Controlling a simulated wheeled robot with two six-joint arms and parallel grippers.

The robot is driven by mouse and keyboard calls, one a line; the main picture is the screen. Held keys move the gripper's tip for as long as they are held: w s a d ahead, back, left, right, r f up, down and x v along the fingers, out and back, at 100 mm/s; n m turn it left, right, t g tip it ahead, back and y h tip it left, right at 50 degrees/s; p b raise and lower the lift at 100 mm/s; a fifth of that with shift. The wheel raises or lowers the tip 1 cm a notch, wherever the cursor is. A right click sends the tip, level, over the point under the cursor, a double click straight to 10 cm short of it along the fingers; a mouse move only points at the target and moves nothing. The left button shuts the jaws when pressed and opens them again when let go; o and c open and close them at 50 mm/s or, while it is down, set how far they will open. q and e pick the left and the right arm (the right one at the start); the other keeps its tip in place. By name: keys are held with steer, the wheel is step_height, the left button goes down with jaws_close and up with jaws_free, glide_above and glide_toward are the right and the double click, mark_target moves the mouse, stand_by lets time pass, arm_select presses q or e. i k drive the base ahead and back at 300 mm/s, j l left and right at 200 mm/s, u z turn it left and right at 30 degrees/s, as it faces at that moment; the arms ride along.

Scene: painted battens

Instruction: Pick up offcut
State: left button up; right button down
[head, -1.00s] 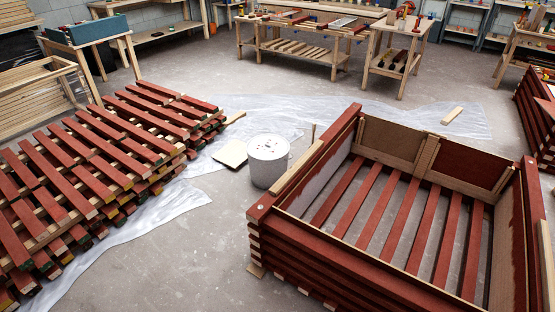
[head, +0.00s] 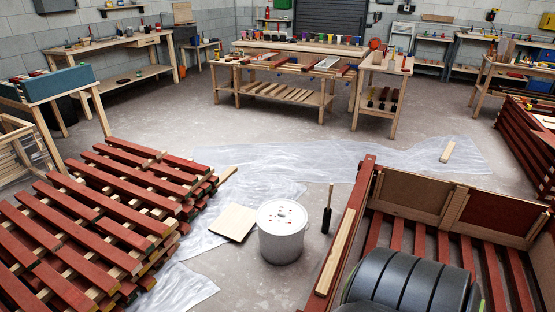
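A short pale wooden offcut (head: 447,151) lies flat on the clear plastic sheet (head: 390,160), at the right behind the red slatted crate. Nothing touches it from above. Neither of my grippers shows in the head view, so their state is hidden. A dark, ribbed rounded part, probably of my own arm, covers part of the crate at the lower right.
A white paint bucket (head: 283,232) stands in the middle, with a square board (head: 233,222) to its left and a dark upright tool (head: 327,208) to its right. Red battens (head: 110,228) are stacked at left. The red crate (head: 345,225) fills the lower right. Floor toward the workbenches is clear.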

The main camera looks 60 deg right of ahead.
mark_target(321, 289)
steer(key=i+z, duration=0.35)
steer(key=i, duration=0.15)
steer(key=i+j+z, duration=0.3)
steer(key=i, duration=0.15)
steer(key=i+z, duration=0.15)
steer(key=z, duration=0.3)
steer(key=i+z, duration=0.15)
steer(key=z, duration=0.35)
steer(key=i+j+z, duration=0.1)
steer(key=z, duration=0.35)
steer(key=i+j+z, duration=0.15)
steer(key=z, duration=0.35)
